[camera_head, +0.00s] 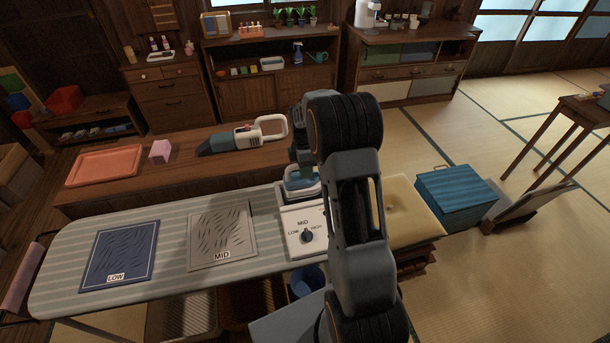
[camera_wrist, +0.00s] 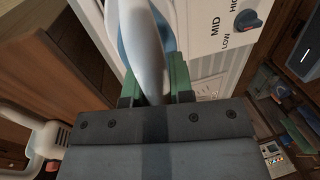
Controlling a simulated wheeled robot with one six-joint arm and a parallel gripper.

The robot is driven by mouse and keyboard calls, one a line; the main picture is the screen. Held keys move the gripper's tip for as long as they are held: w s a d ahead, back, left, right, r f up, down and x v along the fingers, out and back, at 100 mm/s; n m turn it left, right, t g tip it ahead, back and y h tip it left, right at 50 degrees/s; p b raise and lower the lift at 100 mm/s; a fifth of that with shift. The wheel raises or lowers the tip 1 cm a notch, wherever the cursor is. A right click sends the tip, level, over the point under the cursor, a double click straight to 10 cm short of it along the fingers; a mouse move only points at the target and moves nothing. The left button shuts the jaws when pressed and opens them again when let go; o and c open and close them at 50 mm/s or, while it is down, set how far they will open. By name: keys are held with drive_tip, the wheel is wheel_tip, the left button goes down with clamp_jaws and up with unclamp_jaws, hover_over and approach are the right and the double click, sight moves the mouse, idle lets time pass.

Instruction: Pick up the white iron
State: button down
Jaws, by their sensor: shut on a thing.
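The white iron (camera_head: 301,184) with blue parts stands on its rest at the right part of the striped ironing board (camera_head: 171,220), behind the white dial panel. My arm covers part of it in the head view. In the wrist view the iron's white handle (camera_wrist: 149,50) runs between the green fingers of my gripper (camera_wrist: 153,88). My gripper is shut on this handle. The iron still appears to be at its rest; whether it touches the rest cannot be told.
The dial panel (camera_head: 304,232) is right in front of the iron. A low table (camera_head: 120,184) behind the board holds a handheld vacuum (camera_head: 235,140), a pink block (camera_head: 160,151) and an orange tray (camera_head: 105,166). A blue box (camera_head: 456,198) stands on the right. LOW (camera_head: 120,255) and MID (camera_head: 221,236) mats lie on the board.

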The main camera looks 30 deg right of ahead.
drive_tip(key=s+a+r+b, duration=0.3)
drive_tip(key=s+a+r, duration=0.4)
drive_tip(key=s+r, duration=0.3)
drive_tip(key=shift+s+a+r, duration=0.35)
drive_tip(key=shift+s, duration=0.5)
